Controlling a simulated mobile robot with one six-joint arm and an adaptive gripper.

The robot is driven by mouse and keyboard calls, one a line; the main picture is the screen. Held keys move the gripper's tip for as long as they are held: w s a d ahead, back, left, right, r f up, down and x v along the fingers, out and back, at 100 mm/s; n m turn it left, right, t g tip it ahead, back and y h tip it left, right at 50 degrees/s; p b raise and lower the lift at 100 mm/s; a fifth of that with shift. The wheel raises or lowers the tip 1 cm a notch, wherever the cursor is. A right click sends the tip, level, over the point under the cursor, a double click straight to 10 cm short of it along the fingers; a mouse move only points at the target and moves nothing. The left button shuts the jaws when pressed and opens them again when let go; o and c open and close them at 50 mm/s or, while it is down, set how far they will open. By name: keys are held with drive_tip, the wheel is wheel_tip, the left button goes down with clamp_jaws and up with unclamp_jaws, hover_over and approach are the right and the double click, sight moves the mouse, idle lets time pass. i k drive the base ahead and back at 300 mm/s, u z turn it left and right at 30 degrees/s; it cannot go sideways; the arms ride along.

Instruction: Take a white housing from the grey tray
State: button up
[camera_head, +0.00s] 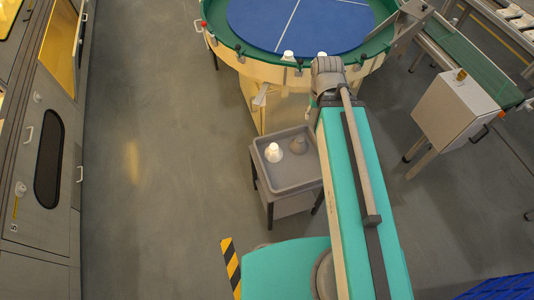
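The grey tray (262,170) sits on a small dark-legged stand near the middle of the picture, left of my arm. A white housing (273,153) stands in it towards the left. My arm runs up the picture right of the tray, with a grey joint beside the round table. My gripper cannot be made out, so its fingers and anything in them are unseen.
A round table with a blue top (300,22) and green rim stands behind the tray; small white pieces (287,56) sit at its near edge. Cabinets (45,150) line the left. A grey box (455,110) and green conveyor (470,60) are right. The floor (160,150) left of the tray is clear.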

sight(273, 154)
drive_tip(key=u, duration=0.2)
drive_tip(key=k, duration=1.5)
drive_tip(key=z, duration=0.7)
drive_tip(key=i, duration=1)
